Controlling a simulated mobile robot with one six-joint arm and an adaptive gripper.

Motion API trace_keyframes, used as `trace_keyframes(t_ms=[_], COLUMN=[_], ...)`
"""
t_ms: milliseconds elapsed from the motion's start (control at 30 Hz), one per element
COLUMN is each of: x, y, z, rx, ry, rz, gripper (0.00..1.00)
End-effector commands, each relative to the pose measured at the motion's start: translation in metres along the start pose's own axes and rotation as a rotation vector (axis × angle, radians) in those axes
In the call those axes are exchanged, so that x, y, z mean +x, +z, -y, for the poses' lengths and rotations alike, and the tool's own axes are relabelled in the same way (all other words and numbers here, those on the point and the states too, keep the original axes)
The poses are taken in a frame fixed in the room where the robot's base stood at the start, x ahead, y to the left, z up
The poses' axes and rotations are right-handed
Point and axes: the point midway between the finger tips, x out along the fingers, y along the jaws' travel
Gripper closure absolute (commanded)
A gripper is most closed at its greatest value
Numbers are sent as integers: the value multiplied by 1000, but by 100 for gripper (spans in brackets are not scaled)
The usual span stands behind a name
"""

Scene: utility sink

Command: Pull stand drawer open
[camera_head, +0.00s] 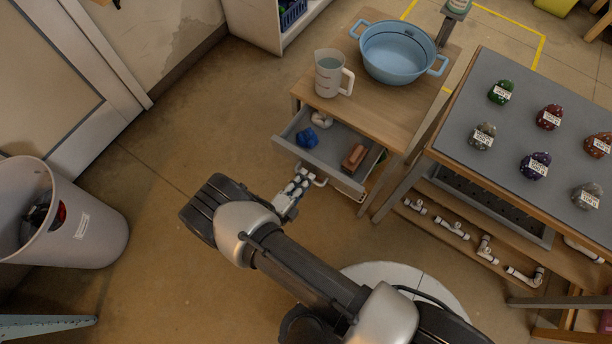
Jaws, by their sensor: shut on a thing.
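The stand (392,104) is a small wooden table near the top middle of the view. Its grey drawer (331,148) sticks partly out of the front, toward my arm. A blue lump (307,138), a white item (321,118) and a reddish-brown block (354,157) lie inside the drawer. My gripper (305,178) is at the drawer front and shut on the light drawer handle (319,182). The fingers hide part of the handle.
A pitcher (328,74) and a blue basin (393,50) stand on top of the stand. To the right is a table (513,128) with several labelled stones. A grey bin (92,235) stands at left. The floor (155,205) before the drawer is clear apart from my arm.

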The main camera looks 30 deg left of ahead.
Motion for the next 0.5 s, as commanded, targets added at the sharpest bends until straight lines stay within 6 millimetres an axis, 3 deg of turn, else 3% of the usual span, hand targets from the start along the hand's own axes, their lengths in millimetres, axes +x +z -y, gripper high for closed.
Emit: trace_keyframes(t_ms=[200,233,500], x=[0,0,0], y=[1,1,1], z=[0,0,0], rx=[2,2,1], ry=[0,0,0], rz=[2,2,1], gripper=[100,88,70])
